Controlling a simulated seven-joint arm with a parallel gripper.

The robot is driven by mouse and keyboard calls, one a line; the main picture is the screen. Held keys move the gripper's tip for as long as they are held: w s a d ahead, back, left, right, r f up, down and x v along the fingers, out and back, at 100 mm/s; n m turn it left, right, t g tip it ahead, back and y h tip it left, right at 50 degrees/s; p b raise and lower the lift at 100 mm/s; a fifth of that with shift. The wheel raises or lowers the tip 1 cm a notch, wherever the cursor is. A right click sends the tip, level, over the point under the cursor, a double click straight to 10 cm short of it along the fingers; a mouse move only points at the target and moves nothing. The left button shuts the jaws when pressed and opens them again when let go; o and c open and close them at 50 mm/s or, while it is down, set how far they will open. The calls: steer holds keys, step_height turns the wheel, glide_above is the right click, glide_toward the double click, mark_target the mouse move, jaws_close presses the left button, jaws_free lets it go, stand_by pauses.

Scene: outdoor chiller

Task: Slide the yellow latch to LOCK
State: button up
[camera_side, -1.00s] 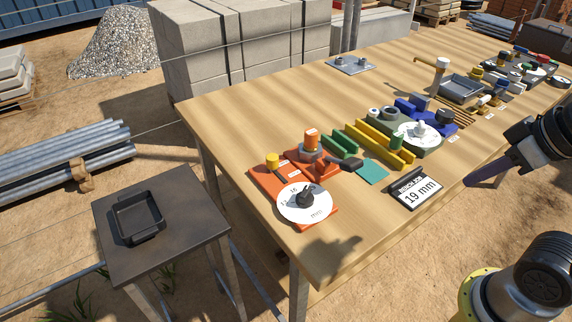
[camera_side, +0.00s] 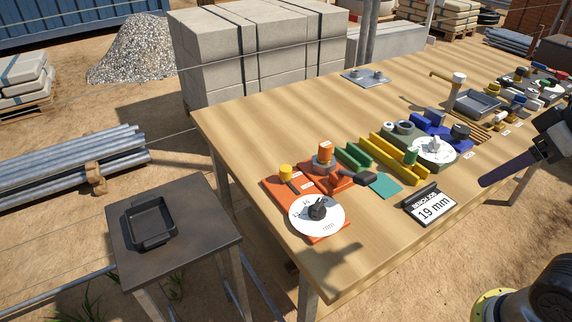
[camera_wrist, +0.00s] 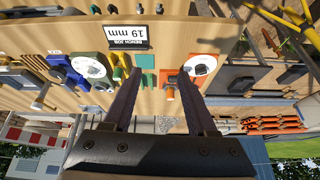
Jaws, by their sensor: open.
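The yellow latch is probably the small yellow knob (camera_side: 286,172) at the back left of the orange panel (camera_side: 312,234). It stands beside a dark slot or strip, and I cannot read the labels near it. In the wrist view the orange panel (camera_wrist: 187,82) is partly in view beyond the right finger, and the knob cannot be made out. My gripper (camera_wrist: 160,78) is open and empty, with its two dark fingers spread. In the side view a finger of my gripper (camera_side: 515,165) shows at the right edge, above the table and well away from the orange panel.
A white dial (camera_side: 330,218) and an orange cylinder (camera_side: 323,148) are on the panel. Green and yellow rails (camera_side: 395,160), a teal square (camera_side: 385,186) and a 19 mm sign (camera_side: 428,203) lie between it and my gripper. A black tray (camera_side: 150,222) sits on a side table.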

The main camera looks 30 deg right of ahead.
steer(key=shift+o, duration=0.5)
steer(key=w+a+r, duration=0.1)
steer(key=w+r, duration=0.9)
steer(key=shift+a+r+m+g, duration=0.2)
steer(key=shift+a+m+g, duration=0.1)
steer(key=shift+g, duration=0.1)
steer(key=n+g, duration=0.1)
steer(key=g, duration=0.4)
glide_above(286, 168)
step_height(286, 168, down, 16)
step_height(286, 168, down, 13)
steer(key=shift+f, duration=0.15)
jaws_close()
